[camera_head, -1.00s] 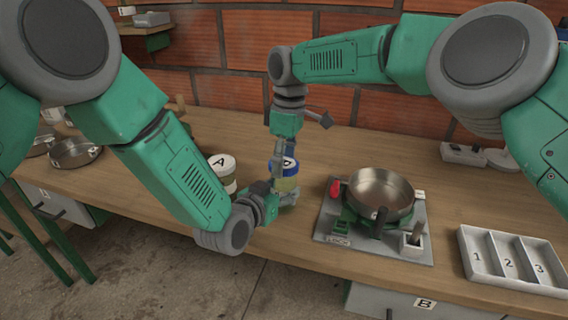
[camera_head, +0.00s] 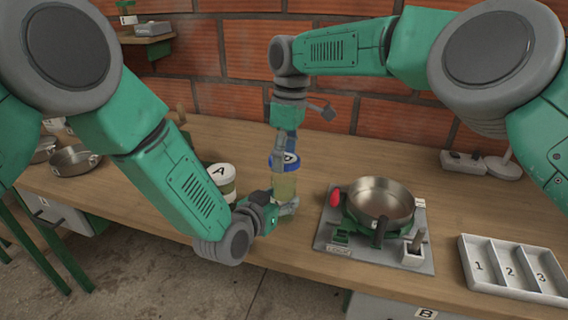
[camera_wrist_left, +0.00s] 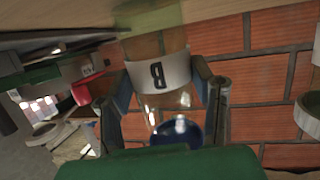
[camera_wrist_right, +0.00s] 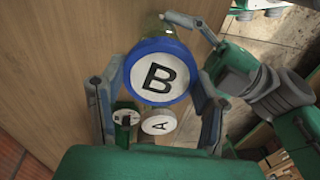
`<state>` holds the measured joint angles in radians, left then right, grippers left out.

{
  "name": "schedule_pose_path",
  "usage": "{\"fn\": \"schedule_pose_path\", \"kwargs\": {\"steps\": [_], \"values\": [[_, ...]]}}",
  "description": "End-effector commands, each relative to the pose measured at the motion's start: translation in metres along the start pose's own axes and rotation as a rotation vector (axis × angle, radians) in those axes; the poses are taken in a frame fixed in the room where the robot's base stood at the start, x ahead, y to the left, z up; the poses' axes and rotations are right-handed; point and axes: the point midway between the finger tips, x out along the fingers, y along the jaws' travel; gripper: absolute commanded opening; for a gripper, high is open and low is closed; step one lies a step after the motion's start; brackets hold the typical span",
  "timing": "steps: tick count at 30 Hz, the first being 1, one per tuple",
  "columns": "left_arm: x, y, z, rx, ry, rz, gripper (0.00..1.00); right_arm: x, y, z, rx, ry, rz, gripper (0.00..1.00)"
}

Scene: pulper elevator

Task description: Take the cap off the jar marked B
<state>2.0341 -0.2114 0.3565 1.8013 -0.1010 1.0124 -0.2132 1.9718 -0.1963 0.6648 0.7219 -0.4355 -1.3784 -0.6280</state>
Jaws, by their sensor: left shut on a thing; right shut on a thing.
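The jar marked B (camera_head: 284,187) stands upright, clear with a pale yellow-green look. Its B label (camera_wrist_left: 158,75) shows in the left wrist view. Its blue cap (camera_head: 290,158), with a white B disc, also shows in the right wrist view (camera_wrist_right: 160,73). My left gripper (camera_head: 287,208) is shut on the jar's body from the side. My right gripper (camera_head: 284,155) comes from above, its fingers on either side of the cap, shut on it. The cap is over the jar's mouth; I cannot tell whether there is a gap between them.
Jar A (camera_head: 221,178), with a white lid, stands just left of jar B, partly behind my left arm. A metal pan (camera_head: 381,199) on a grey-based stand is to the right. A numbered tray (camera_head: 512,267) lies at far right. Metal bowls (camera_head: 75,160) are at left.

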Motion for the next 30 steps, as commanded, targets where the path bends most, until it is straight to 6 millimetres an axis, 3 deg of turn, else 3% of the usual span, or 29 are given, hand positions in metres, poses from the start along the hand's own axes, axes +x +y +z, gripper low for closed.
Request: {"fn": "schedule_pose_path", "kwargs": {"steps": [4,11,12,13,14,24,30], "values": [[0.0,0.0,-0.001,0.0,0.002,0.0,0.0,-0.019,-0.001,-0.001,-0.001,0.001,0.002,0.22],[0.0,0.0,-0.001,0.0,0.001,0.0,0.0,-0.021,-0.001,-0.001,-0.001,-0.001,-0.001,0.22],[0.0,0.0,-0.001,0.0,0.001,0.0,0.6,-0.021,-0.001,-0.001,-0.001,0.0,-0.001,0.22],[0.0,0.0,-0.001,0.0,0.001,0.0,0.7,-0.021,-0.001,-0.001,-0.001,0.0,-0.001,0.22],[0.0,0.0,-0.001,0.0,0.001,0.0,0.73,-0.021,-0.001,-0.001,-0.001,0.0,-0.001,0.22],[-0.002,0.0,0.0,0.0,0.0,0.0,0.73,-0.021,-0.001,-0.001,0.0,0.0,-0.001,0.22],[-0.029,-0.001,0.0,0.0,-0.002,0.0,0.73,-0.021,-0.001,-0.001,0.0,0.0,0.0,0.22]]}}
